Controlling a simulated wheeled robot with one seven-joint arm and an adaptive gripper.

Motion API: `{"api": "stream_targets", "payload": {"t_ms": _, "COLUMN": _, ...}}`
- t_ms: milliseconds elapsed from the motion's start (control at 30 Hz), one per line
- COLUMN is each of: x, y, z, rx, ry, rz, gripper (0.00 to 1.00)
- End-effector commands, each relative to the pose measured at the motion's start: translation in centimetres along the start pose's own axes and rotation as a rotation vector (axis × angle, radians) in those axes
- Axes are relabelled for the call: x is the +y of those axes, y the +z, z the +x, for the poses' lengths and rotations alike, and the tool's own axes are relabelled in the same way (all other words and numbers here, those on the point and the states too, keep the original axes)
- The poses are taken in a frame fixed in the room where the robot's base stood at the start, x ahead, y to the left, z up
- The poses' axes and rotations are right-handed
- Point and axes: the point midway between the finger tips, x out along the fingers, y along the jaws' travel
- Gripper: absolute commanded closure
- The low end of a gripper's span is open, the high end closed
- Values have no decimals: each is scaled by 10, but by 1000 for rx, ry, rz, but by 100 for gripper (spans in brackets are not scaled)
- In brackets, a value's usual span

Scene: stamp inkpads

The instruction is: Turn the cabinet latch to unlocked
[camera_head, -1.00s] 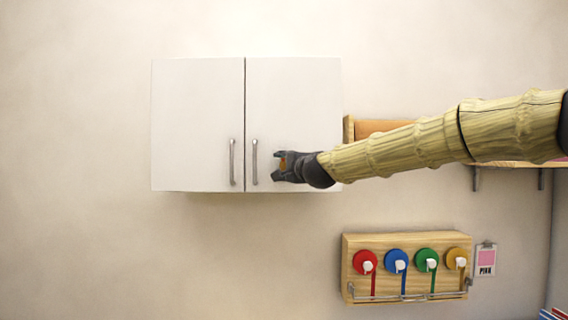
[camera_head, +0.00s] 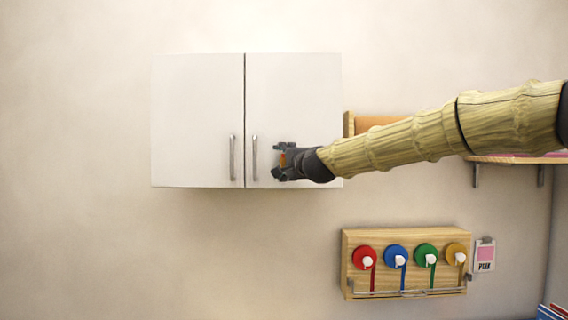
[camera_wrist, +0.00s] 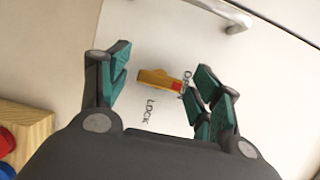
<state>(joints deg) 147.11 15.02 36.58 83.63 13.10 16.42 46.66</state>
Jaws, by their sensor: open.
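The white cabinet (camera_head: 200,110) hangs on the wall with both doors shut. Its small yellow-orange latch (camera_wrist: 158,79) is on the lower part of the right door. The latch's red end points right, at the printed word OPEN (camera_wrist: 185,84); the word LOCK (camera_wrist: 149,111) is printed below it. My gripper (camera_wrist: 163,76) is open, with a teal-padded finger on each side of the latch and a gap visible on the left. The right fingers are close to the red end; I cannot tell if they touch. In the head view my gripper (camera_head: 279,161) largely covers the latch.
Vertical metal handles (camera_head: 254,158) sit left of my gripper, near the door seam. A wooden rack (camera_head: 352,270) with red, blue, green and yellow round items is below right. A shelf (camera_head: 515,159) is at the right. The wall below the cabinet is clear.

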Motion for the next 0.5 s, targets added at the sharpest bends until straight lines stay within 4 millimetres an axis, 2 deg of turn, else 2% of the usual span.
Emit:
{"api": "stream_targets", "payload": {"t_ms": 133, "x": -1, "y": 0, "z": -3, "rx": 0, "ry": -1, "rz": 0, "gripper": 36}}
{"api": "stream_targets", "payload": {"t_ms": 267, "x": -2, "y": -1, "z": -15, "rx": 0, "ry": -1, "rz": 1, "gripper": 36}}
{"api": "stream_targets", "payload": {"t_ms": 500, "x": -2, "y": 0, "z": -57, "rx": -1, "ry": -1, "rz": 1, "gripper": 36}}
